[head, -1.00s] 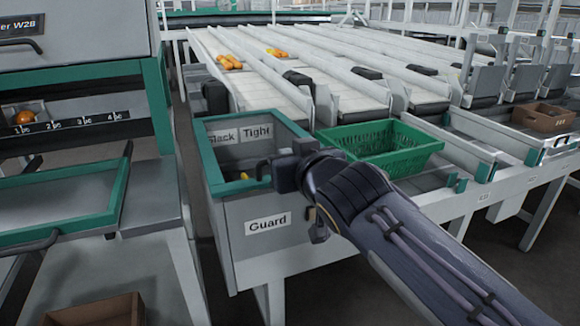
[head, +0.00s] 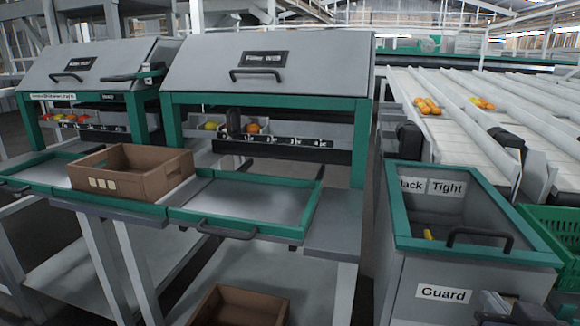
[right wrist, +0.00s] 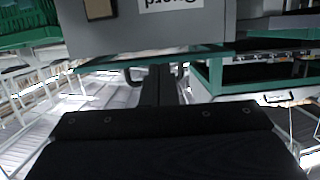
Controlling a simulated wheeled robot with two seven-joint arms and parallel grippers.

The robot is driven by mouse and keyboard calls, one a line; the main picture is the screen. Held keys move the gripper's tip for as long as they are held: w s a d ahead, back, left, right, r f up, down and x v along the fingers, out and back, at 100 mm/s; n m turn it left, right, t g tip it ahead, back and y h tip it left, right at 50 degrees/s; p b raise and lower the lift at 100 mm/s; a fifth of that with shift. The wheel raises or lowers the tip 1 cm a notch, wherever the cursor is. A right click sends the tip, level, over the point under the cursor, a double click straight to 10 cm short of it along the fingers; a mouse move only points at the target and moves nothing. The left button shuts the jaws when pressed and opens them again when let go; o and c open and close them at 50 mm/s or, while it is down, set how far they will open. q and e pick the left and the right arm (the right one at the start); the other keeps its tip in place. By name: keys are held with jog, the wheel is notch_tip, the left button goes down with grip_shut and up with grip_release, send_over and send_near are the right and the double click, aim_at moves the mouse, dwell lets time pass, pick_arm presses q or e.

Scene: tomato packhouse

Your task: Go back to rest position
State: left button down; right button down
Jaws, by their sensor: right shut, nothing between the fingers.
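My right gripper (head: 512,306) shows only in part at the bottom right edge of the head view, low in front of the grey bin marked "Guard" (head: 405,285). In the right wrist view its dark fingers (right wrist: 160,74) are together and empty. The bin's "Guard" label (right wrist: 172,3) appears upside down at the top of that view. My left gripper is in neither view.
The bin has a green rim (head: 395,205) and a dark handle. A green crate (head: 553,240) stands right of it. Left are grading stations with green-framed trays (head: 255,233), one brown box (head: 130,172) on them and another box (head: 240,305) below. Sloped lanes (head: 455,140) lie behind.

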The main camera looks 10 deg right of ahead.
jog(key=a+f+n+g+y, duration=0.4)
jog(key=a+f+g+y, duration=0.45)
jog(key=a+f, duration=0.7)
notch_tip(320, 180, up, 37)
jog(key=s+y+p, duration=0.1)
jog(key=y+p, duration=0.1)
jog(key=p, duration=3.6)
jog(key=shift+a+t, duration=0.25)
jog(key=shift+t, duration=0.1)
jog(key=shift+s, duration=0.1)
